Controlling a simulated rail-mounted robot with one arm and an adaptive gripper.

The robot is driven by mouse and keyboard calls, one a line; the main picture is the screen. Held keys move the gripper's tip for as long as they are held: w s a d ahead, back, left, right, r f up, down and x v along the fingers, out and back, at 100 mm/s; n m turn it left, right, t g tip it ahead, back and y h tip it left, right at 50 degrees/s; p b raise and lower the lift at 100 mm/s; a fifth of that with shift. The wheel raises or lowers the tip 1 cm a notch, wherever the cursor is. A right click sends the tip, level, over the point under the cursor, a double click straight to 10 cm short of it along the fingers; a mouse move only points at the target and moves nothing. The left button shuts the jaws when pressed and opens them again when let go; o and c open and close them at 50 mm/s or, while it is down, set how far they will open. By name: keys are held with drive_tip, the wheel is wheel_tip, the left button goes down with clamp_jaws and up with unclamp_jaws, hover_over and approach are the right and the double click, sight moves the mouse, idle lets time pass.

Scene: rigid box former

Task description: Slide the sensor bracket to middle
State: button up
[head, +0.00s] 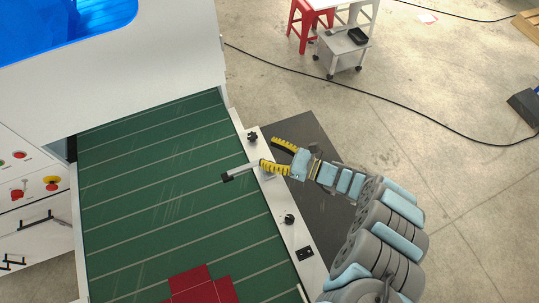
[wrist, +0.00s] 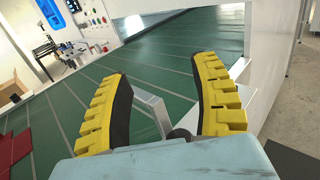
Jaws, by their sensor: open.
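The sensor bracket (head: 241,172) is a thin light-grey arm with a black end. It reaches from the white side rail over the green conveyor. My gripper (head: 276,154) is at the rail with its yellow fingers spread, one finger overlapping the bracket's rail end in the head view. In the wrist view, my gripper (wrist: 160,70) is open, and the grey bracket (wrist: 150,108) shows between the two fingers, with visible gaps to them. A dark round knob (wrist: 180,135) sits near the palm. The bracket's mount is partly hidden by my gripper.
The white rail (head: 270,195) carries black knobs (head: 289,219) on either side of the bracket and a black fitting (head: 305,253). The white machine housing (head: 110,75) stands beyond. A dark mat (head: 310,140) lies beside the rail.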

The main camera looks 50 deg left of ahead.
drive_tip(key=shift+r, duration=0.85)
